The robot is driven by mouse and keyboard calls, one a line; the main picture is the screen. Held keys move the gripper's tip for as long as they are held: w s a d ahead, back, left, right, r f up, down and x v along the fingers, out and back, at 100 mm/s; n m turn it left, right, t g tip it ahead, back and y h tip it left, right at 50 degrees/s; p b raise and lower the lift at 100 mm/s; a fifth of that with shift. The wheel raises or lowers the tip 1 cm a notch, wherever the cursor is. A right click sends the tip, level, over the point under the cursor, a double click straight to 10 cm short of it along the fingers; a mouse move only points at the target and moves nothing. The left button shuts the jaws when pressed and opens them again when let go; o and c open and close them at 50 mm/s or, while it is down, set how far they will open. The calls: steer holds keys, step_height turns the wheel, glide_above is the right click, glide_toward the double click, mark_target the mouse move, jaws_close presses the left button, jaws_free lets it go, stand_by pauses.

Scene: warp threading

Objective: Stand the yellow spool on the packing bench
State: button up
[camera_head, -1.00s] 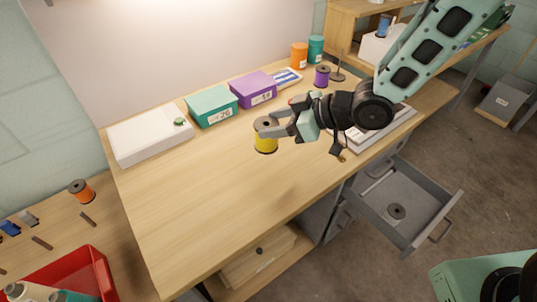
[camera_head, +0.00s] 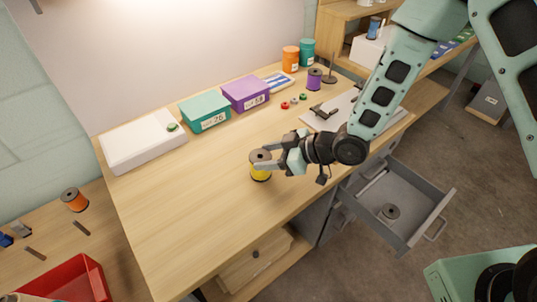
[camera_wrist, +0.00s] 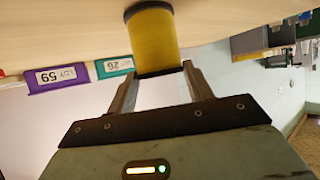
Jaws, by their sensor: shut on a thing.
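The yellow spool (camera_head: 260,172) is upright at the middle of the wooden packing bench (camera_head: 190,215) in the head view. My gripper (camera_head: 268,162) reaches in from the right, with its fingers shut on the spool's upper part. In the wrist view the yellow spool (camera_wrist: 153,40) shows upside down between the fingertips of my gripper (camera_wrist: 155,72), with its far end against or very close to the bench top. I cannot tell whether the spool's base touches the wood. The fingers hide part of its top flange.
A white box (camera_head: 140,145), a teal box (camera_head: 205,112) and a purple box (camera_head: 246,93) line the back. A purple spool (camera_head: 314,80) and small red and green pieces stand behind my gripper. A drawer (camera_head: 400,205) hangs open at right. The bench's left and front are clear.

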steer(key=shift+f, duration=0.2)
steer(key=o, duration=1)
steer(key=shift+r, duration=0.15)
steer(key=shift+r, duration=0.15)
steer(key=s+d+r+h, duration=0.4)
steer(key=d+r, duration=0.3)
steer(key=d, duration=0.3)
steer(key=s+r+m+g+h, duration=0.2)
steer(key=s+r+m+h, duration=0.1)
steer(key=s, duration=0.7)
steer(key=s+r+m+g+h, duration=0.2)
steer(key=s+r, duration=0.4)
steer(key=s, duration=0.4)
steer(key=shift+d+m+g+h+b, duration=0.3)
steer(key=shift+m+h, duration=0.2)
steer(key=shift+h, duration=0.4)
